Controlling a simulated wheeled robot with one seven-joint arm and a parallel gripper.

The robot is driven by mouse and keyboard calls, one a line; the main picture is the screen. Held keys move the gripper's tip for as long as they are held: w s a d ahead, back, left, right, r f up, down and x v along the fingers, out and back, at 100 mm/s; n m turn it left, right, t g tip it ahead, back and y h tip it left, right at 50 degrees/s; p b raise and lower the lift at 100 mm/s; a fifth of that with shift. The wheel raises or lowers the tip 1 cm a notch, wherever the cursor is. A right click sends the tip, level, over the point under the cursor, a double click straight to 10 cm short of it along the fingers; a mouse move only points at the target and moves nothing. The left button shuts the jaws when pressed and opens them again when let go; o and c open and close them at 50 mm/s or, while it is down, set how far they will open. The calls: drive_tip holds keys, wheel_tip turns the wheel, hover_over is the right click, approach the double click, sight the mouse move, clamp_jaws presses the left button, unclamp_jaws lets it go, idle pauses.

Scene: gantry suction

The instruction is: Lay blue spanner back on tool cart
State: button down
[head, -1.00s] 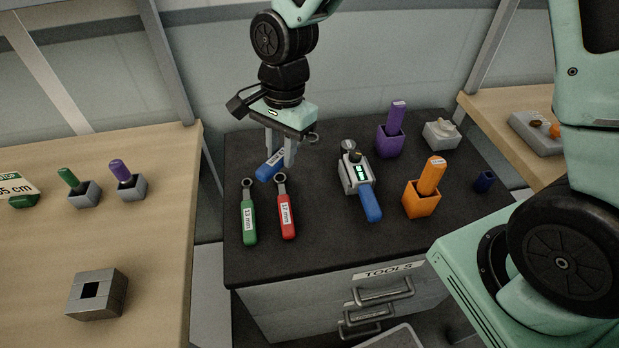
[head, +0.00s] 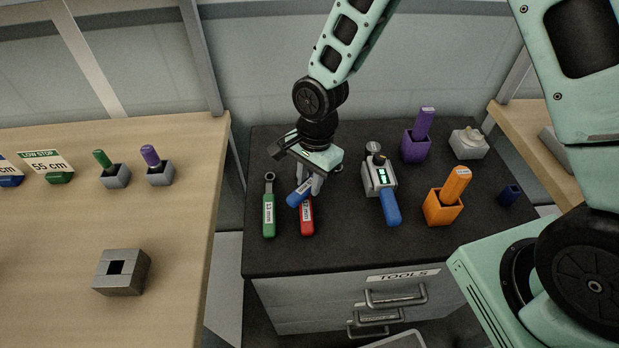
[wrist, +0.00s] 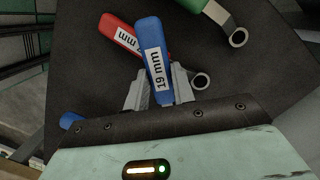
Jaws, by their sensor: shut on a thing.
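The blue spanner (head: 298,194), labelled 19 mm in the wrist view (wrist: 152,50), is between the fingers of my gripper (head: 309,183). My gripper (wrist: 160,92) is shut on it. The green spanner (head: 268,215), labelled 13 mm, lies to the left on the black top of the tool cart (head: 345,250).
A wooden bench (head: 190,215) stands left. The cart top's front strip is bare.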

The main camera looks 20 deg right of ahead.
drive_tip(key=shift+f, duration=0.1)
drive_tip(key=shift+f, duration=0.15)
drive_tip(key=c, duration=1.2)
unclamp_jaws()
drive_tip(key=shift+o, duration=0.2)
wheel_tip(320, 180, up, 12)
drive_tip(key=d+b, duration=0.1)
drive_tip(key=s+r+n, duration=0.3)
drive_tip(key=s+n, duration=0.6)
drive_tip(key=s+r+n, duration=0.4)
drive_tip(key=s+n, duration=0.6)
drive_tip(key=shift+s+d+t+h, duration=0.25)
drive_tip(key=shift+d+t+h, duration=0.1)
drive_tip(key=shift+t+h, duration=0.05)
